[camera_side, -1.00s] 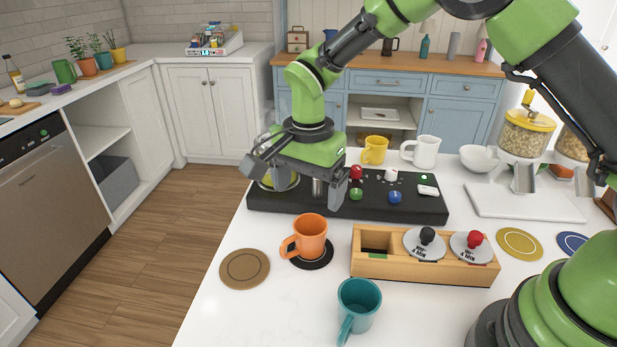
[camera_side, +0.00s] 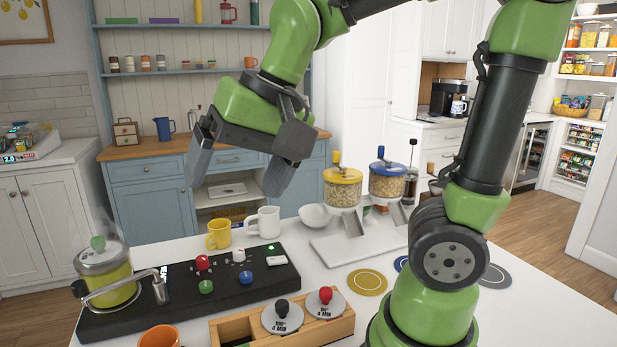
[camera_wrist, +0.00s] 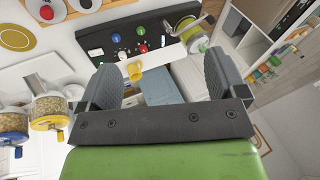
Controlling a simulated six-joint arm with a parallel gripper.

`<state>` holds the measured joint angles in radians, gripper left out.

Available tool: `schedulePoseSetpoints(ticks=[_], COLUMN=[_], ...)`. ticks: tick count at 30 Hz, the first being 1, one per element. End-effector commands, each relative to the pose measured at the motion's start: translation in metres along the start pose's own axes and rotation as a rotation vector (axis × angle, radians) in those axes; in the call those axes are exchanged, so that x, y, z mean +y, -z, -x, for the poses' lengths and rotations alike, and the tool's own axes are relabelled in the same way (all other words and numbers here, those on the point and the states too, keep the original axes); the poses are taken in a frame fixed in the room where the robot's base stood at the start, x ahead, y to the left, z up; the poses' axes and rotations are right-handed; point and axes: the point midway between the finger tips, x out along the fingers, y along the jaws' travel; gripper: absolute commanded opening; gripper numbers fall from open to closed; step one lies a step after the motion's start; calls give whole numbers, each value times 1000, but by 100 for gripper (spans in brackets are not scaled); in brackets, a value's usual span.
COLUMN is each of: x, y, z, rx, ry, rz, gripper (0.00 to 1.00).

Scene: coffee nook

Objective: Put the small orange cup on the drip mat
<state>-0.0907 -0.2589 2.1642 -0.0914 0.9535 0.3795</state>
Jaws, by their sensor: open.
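An orange cup (camera_side: 160,337) is cut off by the bottom edge of the side view; only its upper rim shows. What it stands on is out of the frame now. I cannot single out the drip mat; a round yellow mat (camera_side: 367,282) and a grey one (camera_side: 494,276) lie bare on the white counter. My gripper (camera_side: 238,165) is raised high above the counter, behind the control panel in the picture. Its jaws are open with nothing between them. Both fingers also show in the wrist view (camera_wrist: 160,62), where I see no orange cup.
A black panel (camera_side: 240,292) with coloured knobs carries a yellow-green pot (camera_side: 108,285) with a side handle. A wooden box (camera_side: 232,330) holds two knobbed discs. Yellow (camera_side: 219,234) and white (camera_side: 264,222) mugs stand behind the panel. Grain dispensers (camera_side: 343,188) stand at the right.

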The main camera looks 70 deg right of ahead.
Motion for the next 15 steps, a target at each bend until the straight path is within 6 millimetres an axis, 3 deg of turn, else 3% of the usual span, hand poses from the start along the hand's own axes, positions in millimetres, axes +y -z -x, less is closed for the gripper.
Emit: schedulePoseSetpoints(ticks=[1,6,15], x=[11,37,51], y=[-10,-38,-53], z=[13,30,33], rx=[37,128,183], ry=[33,95,119], rz=[47,196,287], gripper=[90,90,90])
